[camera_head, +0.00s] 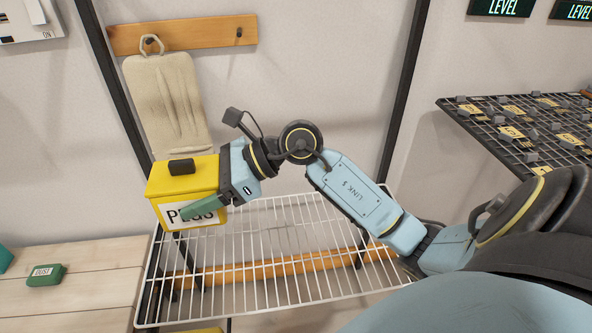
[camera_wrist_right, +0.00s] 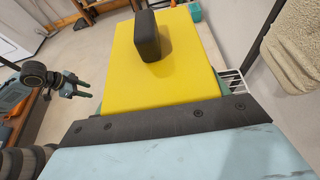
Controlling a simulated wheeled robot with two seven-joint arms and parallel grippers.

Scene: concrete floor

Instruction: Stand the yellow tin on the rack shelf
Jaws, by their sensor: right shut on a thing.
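The yellow tin (camera_head: 168,184) has a black knob on its lid and a white label reading "PEGS". It is upright with a slight tilt in the head view, over the back left corner of the white wire rack shelf (camera_head: 268,262). My right gripper (camera_head: 197,196) is shut on the tin from the right, one green finger across the label. I cannot tell whether the tin's base touches the wires. In the right wrist view the tin's lid (camera_wrist_right: 185,75) fills the middle. My left gripper (camera_wrist_right: 82,86) shows small at the left there, its fingers apart and empty.
A beige cloth (camera_head: 168,103) hangs from a wooden peg rail (camera_head: 185,35) behind the tin. A pale wooden bench (camera_head: 85,285) with a green block (camera_head: 46,275) stands at the left. A dark mesh shelf (camera_head: 520,125) is at the right. Most of the wire shelf is bare.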

